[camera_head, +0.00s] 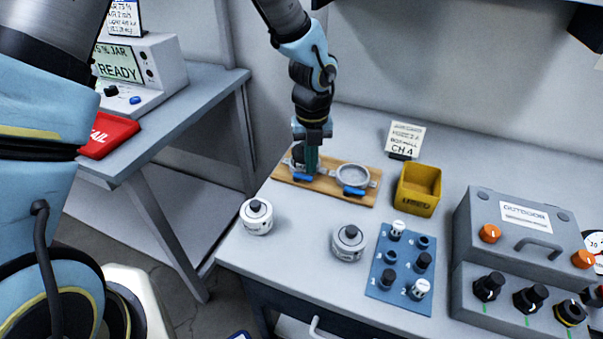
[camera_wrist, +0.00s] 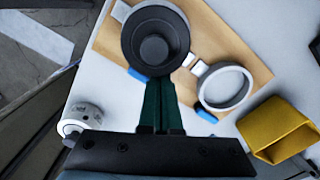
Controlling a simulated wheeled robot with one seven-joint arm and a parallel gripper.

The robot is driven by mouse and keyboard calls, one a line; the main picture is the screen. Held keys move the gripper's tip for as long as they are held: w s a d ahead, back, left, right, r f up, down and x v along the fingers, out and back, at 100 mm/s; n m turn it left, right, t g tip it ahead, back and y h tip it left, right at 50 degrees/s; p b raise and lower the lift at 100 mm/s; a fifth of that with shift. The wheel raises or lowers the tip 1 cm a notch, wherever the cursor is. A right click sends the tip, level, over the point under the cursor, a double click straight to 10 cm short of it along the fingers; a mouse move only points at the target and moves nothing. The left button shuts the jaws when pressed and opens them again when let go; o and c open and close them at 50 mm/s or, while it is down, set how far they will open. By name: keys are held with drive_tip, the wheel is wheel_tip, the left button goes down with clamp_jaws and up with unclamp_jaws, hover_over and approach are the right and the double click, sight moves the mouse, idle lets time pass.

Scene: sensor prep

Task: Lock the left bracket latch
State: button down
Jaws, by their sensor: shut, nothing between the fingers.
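The bracket board is a wooden board (camera_head: 331,190) on the table with two round brackets. The left bracket (camera_head: 290,163) holds a dark round part with a knob (camera_wrist: 154,48), seen best in the wrist view. The left bracket latch (camera_head: 302,177) is a blue tab at the bracket's front, and it also shows in the wrist view (camera_wrist: 137,74). The right bracket (camera_head: 352,175) is an empty ring with its own blue latch (camera_head: 353,191). My gripper (camera_head: 311,172) is shut and empty, pointing down right beside the left latch. I cannot tell whether it touches the latch.
A yellow bin (camera_head: 418,189) stands right of the board. Two white round sensors, one at left (camera_head: 257,217) and one in the middle (camera_head: 348,243), stand in front. A blue plate with pegs (camera_head: 400,270) and a grey case (camera_head: 520,235) lie to the right.

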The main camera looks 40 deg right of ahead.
drive_tip(key=shift+s+a+f, duration=0.4)
drive_tip(key=shift+s+f, duration=0.1)
drive_tip(key=shift+s+a, duration=0.1)
drive_tip(key=shift+s, duration=0.15)
drive_tip(key=shift+s+a, duration=0.1)
drive_tip(key=shift+s, duration=0.15)
drive_tip(key=shift+w+r+p, duration=0.2)
drive_tip(key=shift+w+p, duration=0.05)
drive_tip(key=shift+p, duration=0.05)
